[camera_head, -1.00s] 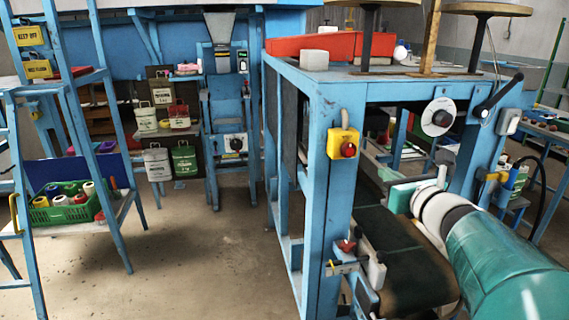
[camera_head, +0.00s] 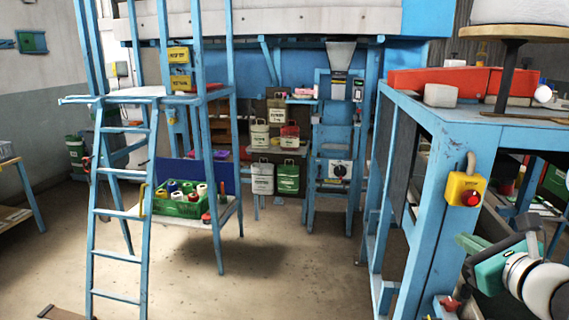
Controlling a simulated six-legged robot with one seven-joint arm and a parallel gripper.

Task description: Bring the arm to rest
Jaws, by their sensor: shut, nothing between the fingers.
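My arm enters at the lower right edge with white ring-shaped joints. At its end is my gripper (camera_head: 495,258), a small teal, grey and dark shape in front of the blue frame. It is shut with nothing seen in it; its fingertips are hard to make out. It is up off the floor, and I cannot tell its exact gap to the frame.
A blue machine frame (camera_head: 420,215) with a yellow box and red button (camera_head: 466,189) stands close on the right. A blue ladder (camera_head: 120,210) and a shelf with a green crate (camera_head: 182,207) stand left. Floor (camera_head: 290,265) between them is clear.

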